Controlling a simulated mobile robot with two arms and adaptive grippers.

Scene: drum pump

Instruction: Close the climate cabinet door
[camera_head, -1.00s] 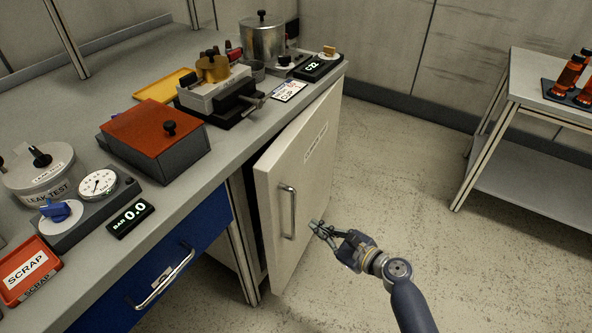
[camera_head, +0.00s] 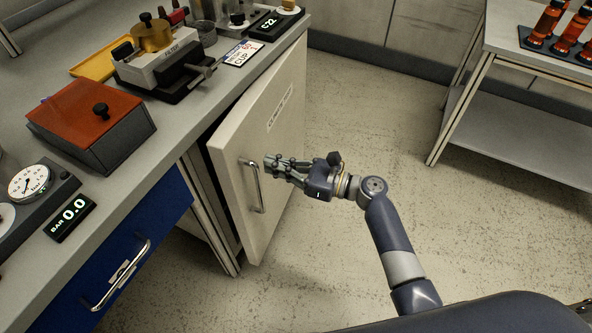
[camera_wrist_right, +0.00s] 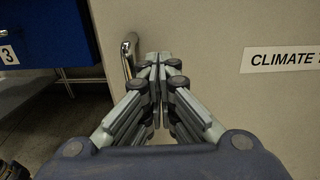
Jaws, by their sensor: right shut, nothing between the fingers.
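The white climate cabinet door (camera_head: 272,140) stands partly open under the bench, with a dark gap on its left side. Its silver bar handle (camera_head: 253,186) is near the door's free edge; the handle also shows in the right wrist view (camera_wrist_right: 128,57). My right gripper (camera_head: 270,162) is shut and empty, its fingertips at the door's outer face just right of the handle's top. Whether the tips touch the door I cannot tell. In the right wrist view the closed fingers (camera_wrist_right: 156,62) point at the door (camera_wrist_right: 215,75), beside its label. My left gripper is not in view.
The bench top (camera_head: 180,135) above carries a vise (camera_head: 165,65), a red-lidded box (camera_head: 90,120) and a gauge. A blue drawer (camera_head: 130,245) is left of the door. A trolley (camera_head: 470,110) with amber bottles stands right; the floor between is clear.

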